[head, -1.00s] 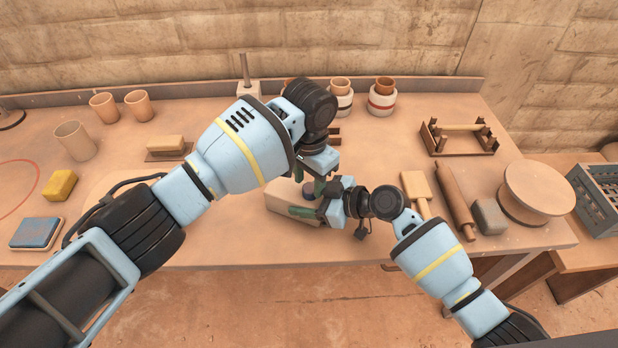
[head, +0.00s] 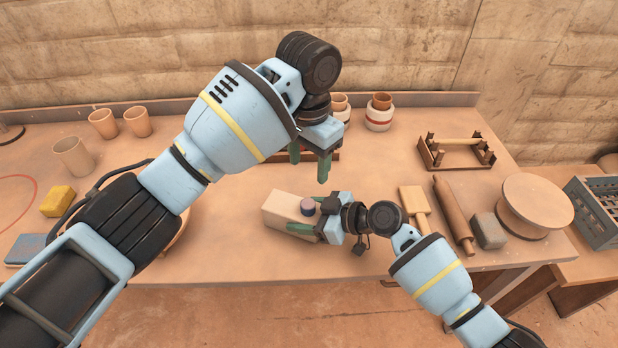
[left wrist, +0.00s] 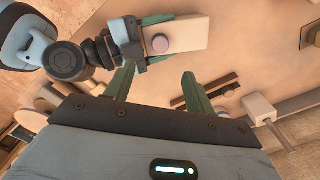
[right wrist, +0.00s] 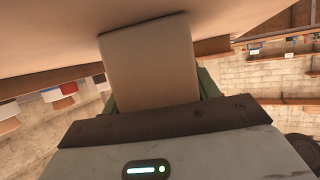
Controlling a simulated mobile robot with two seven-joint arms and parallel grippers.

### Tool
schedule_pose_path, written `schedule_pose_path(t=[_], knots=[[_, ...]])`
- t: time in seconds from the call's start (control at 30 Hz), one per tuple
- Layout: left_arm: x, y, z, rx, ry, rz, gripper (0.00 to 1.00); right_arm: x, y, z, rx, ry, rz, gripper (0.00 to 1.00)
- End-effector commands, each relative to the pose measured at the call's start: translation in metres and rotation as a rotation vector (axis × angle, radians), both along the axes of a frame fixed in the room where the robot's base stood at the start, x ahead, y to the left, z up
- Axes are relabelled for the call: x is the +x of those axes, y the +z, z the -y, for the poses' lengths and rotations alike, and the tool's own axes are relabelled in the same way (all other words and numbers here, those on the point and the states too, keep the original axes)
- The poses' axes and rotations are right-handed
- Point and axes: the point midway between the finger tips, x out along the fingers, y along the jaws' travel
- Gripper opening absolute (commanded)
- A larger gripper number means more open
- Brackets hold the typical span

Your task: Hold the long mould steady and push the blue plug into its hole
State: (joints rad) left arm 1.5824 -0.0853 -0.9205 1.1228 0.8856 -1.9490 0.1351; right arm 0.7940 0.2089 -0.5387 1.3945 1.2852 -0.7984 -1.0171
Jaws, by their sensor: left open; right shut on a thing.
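The long mould (head: 283,207), a pale cream block, lies on the bench near its front edge. The blue plug (head: 308,206) has a round mauve top and stands upright in the mould's upper face, with a band of its blue side showing above it. My right gripper (head: 306,216) is shut on the mould's right end, one finger along each long side. The mould (right wrist: 150,65) fills the space between its fingers in the right wrist view. My left gripper (head: 309,168) is open and empty, raised above and behind the mould, apart from the plug. The left wrist view also shows the plug (left wrist: 160,43).
A paddle (head: 415,205), rolling pin (head: 453,212), grey block (head: 488,231) and round turntable (head: 537,203) lie right of the mould. A wooden rack (head: 456,152) stands behind them. Cups (head: 73,157) and a yellow sponge (head: 57,200) are at the left. Bench around the mould's left end is clear.

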Motion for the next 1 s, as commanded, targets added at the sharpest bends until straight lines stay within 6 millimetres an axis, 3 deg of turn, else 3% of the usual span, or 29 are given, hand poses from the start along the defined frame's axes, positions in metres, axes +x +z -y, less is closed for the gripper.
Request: schedule_pose_path(t=[0.23,0.83,0.87,1.0], knots=[[0.001,0.017,-0.001,0.002,0.003,0.001,0.54,0.0,-0.001,0.001,-0.002,-0.002,-0.001,0.2],[0.001,0.017,-0.002,0.003,0.005,0.0,0.54,0.001,-0.001,0.002,-0.002,-0.004,0.0,0.2],[0.001,0.017,-0.002,0.003,0.005,0.0,0.54,0.001,-0.001,0.002,-0.002,-0.004,0.0,0.64],[0.001,0.017,-0.002,0.003,0.005,0.0,0.54,0.001,0.0,0.002,-0.001,-0.003,0.0,0.82]])
